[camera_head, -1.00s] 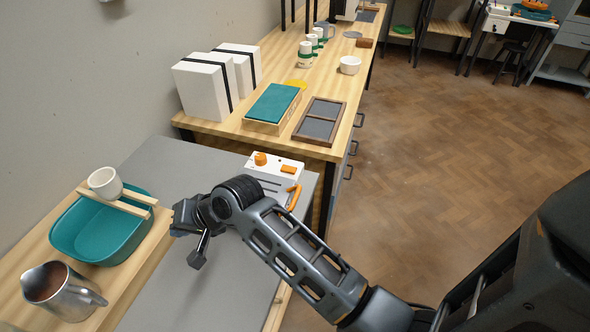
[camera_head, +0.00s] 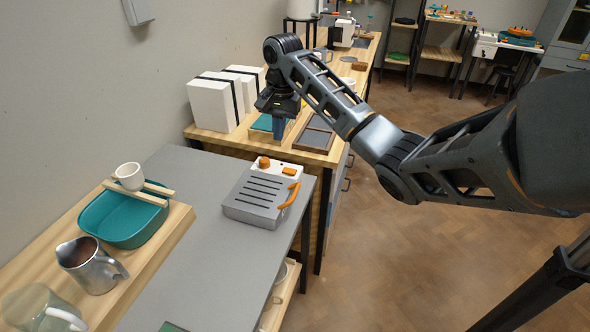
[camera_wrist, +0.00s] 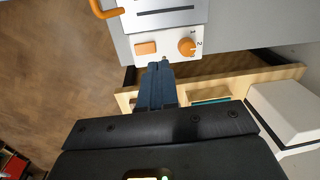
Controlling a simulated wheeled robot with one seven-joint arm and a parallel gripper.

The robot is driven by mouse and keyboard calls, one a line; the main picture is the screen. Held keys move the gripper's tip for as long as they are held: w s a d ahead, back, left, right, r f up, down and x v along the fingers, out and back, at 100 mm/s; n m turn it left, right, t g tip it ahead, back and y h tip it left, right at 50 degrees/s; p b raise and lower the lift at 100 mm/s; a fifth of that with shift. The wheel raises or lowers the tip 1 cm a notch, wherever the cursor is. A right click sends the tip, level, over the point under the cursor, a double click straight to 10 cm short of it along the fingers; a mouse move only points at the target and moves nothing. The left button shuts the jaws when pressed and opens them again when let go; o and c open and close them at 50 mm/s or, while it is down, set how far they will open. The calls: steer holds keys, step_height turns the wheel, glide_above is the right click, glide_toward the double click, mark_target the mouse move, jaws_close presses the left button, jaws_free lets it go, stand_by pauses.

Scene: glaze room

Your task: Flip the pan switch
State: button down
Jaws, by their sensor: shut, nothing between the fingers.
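A grey slotted device (camera_head: 257,196) sits on the grey table, with a white control panel (camera_head: 276,167) at its far end. The panel carries an orange rectangular switch (camera_head: 289,171) and a round orange knob (camera_head: 264,162). In the wrist view the switch (camera_wrist: 146,48) lies left of the knob (camera_wrist: 187,46), which is marked 1 and 2. My gripper (camera_head: 278,136) is shut and empty, pointing down above and beyond the panel. In the wrist view its fingertips (camera_wrist: 160,66) appear close to the panel's edge, near the switch; contact cannot be told.
An orange handle (camera_head: 290,195) projects from the device's right side. Behind it, a wooden counter holds white boxes (camera_head: 212,106), a teal block (camera_head: 262,123) and a framed tray (camera_head: 314,136). A teal basin (camera_head: 122,222), cup and metal jug stand left. The grey table's middle is clear.

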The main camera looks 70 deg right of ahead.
steer(key=shift+m+g, duration=0.4)
steer(key=shift+g, duration=0.1)
steer(key=s+d+r, duration=0.2)
steer(key=s, duration=0.1)
steer(key=shift+s+d, duration=0.15)
steer(key=shift+d, duration=0.05)
steer(key=b, duration=0.4)
glide_toward(294, 171)
step_height(294, 171, down, 7)
steer(key=shift+a+r, duration=0.1)
steer(key=shift+a, duration=0.05)
